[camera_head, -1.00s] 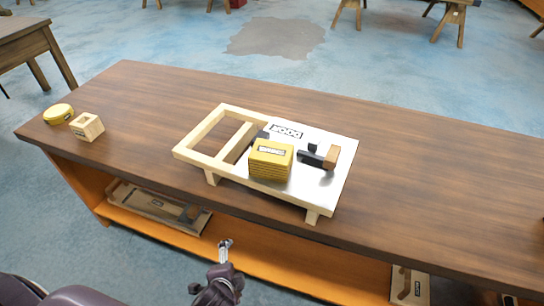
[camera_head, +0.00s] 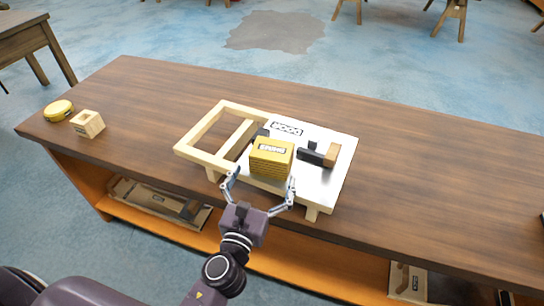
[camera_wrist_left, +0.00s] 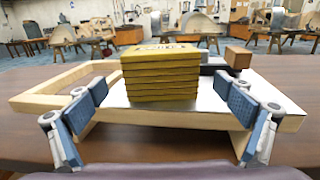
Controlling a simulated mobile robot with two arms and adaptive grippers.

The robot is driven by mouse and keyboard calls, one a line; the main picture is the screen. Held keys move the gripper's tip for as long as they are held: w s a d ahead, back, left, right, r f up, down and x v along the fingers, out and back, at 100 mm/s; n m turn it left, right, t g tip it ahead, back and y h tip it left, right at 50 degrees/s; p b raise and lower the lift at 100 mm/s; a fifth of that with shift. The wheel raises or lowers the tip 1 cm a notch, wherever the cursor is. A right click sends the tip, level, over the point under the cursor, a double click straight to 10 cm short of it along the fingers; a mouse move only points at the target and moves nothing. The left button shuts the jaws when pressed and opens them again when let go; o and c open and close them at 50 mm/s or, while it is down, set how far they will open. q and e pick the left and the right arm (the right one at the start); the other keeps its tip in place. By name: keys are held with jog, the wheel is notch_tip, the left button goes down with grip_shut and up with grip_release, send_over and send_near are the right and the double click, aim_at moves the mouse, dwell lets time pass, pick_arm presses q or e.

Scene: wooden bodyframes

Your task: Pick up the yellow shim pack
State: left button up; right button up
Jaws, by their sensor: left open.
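The yellow shim pack (camera_head: 271,158) is a stack of flat yellow pieces with a dark label on top. It sits on the metal plate of a wooden frame (camera_head: 222,110) on the bench. In the left wrist view the shim pack (camera_wrist_left: 160,72) stands upright in the middle, beyond the fingers. My left gripper (camera_head: 262,186) is open at the front edge of the plate, its fingers spread wide to either side of the pack. In the left wrist view the gripper (camera_wrist_left: 164,105) is empty, and its pads are apart from the pack. My right gripper is not in view.
A dark clamp with a wooden block (camera_head: 331,152) sits on the plate right of the pack. A yellow round tin (camera_head: 58,111) and a small hollow wooden block (camera_head: 88,124) stand at the bench's left end. The right side of the bench (camera_head: 440,170) is mostly clear.

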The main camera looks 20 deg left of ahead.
aim_at(272, 155)
pick_arm(q)
jog(key=shift+w+r, duration=0.1)
jog(key=shift+w, duration=0.9)
jog(key=w+p, duration=0.1)
jog(key=w, duration=0.3)
jog(key=shift+w+r+p, duration=0.1)
jog(key=shift+w+p, duration=0.05)
jog(key=shift+p, duration=0.2)
jog(key=shift+w, duration=0.3)
jog(key=shift+c, duration=0.4)
jog(key=c, duration=1.4)
jog(key=shift+r, duration=0.1)
